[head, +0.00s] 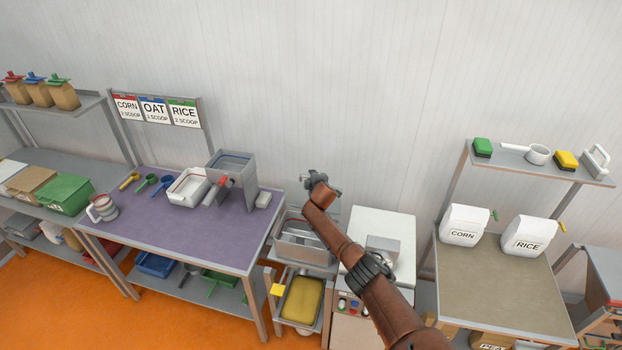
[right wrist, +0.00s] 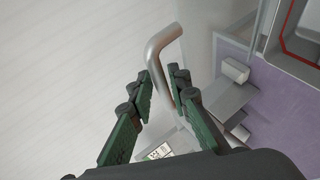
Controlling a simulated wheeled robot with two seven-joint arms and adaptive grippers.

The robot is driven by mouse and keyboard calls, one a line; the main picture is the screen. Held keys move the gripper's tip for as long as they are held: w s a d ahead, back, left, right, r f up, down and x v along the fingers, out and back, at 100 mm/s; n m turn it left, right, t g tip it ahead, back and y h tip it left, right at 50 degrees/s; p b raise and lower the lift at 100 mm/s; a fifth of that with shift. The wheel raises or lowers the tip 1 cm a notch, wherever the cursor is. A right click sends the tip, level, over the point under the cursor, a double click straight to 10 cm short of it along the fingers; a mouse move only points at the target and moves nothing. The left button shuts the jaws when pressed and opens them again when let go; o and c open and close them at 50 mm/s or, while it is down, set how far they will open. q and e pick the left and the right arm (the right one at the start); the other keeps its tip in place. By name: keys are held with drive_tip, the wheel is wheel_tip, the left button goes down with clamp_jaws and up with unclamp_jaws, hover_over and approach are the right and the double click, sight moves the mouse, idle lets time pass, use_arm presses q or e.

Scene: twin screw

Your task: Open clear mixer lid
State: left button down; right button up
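The mixer (head: 301,246) is a grey metal box between the purple table and the white cabinet. A pale see-through panel, the clear lid (head: 330,216), shows faintly behind my right forearm and looks raised, though its exact tilt is hard to tell. My right gripper (head: 316,181) is above the mixer, at the lid's upper part. In the right wrist view, a bent metal handle (right wrist: 157,52) runs down between the green-padded fingers of my right gripper (right wrist: 161,78). The fingers are apart, with a gap visible on the handle's left side. My left gripper is not in view.
The purple table (head: 170,225) with a white bin (head: 188,188), a grey container (head: 232,165) and scoops stands left of the mixer. The white cabinet (head: 385,225) is on the right. A yellow-filled tray (head: 301,300) sits below. The wall is close behind.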

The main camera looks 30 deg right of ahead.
drive_tip(key=v, duration=1.2)
idle(0.6)
